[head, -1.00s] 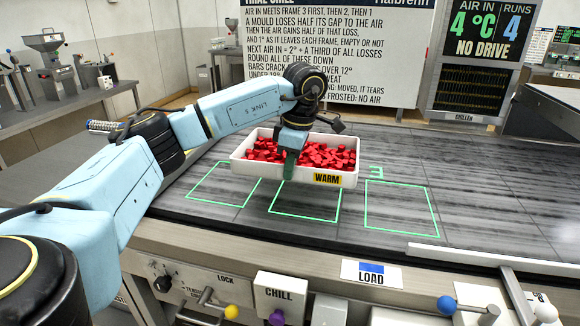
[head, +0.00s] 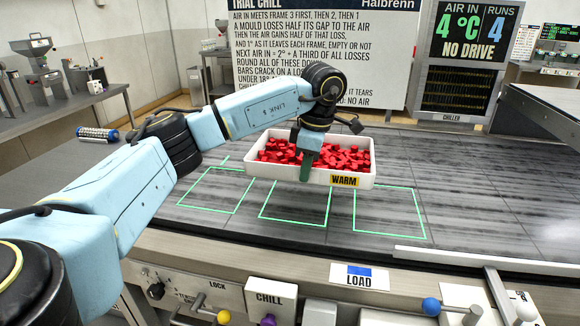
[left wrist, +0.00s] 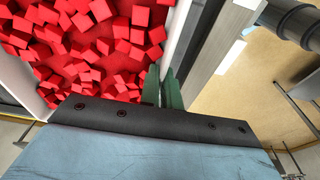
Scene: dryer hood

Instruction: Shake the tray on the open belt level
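The white tray (head: 270,177) is full of red cubes (head: 335,158) and bears a yellow WARM tag (head: 344,181). It is behind the green outlined frames of the dark belt (head: 470,195); I cannot tell whether it touches the belt. My left gripper (head: 307,166) is at the tray's near wall, left of the tag. In the left wrist view its green fingers (left wrist: 163,90) are close together on the white tray wall (left wrist: 177,35), with red cubes (left wrist: 90,50) to the left. The finger ends are partly hidden. My right gripper is not in view.
Three green frames (head: 391,212) lie in front of the tray. A white bar (head: 470,261) crosses the belt's front right. The LOAD plate (head: 359,276), CHILL box (head: 270,298) and ball-ended levers (head: 431,306) line the front. A chiller screen (head: 465,50) reads 4°C, NO DRIVE.

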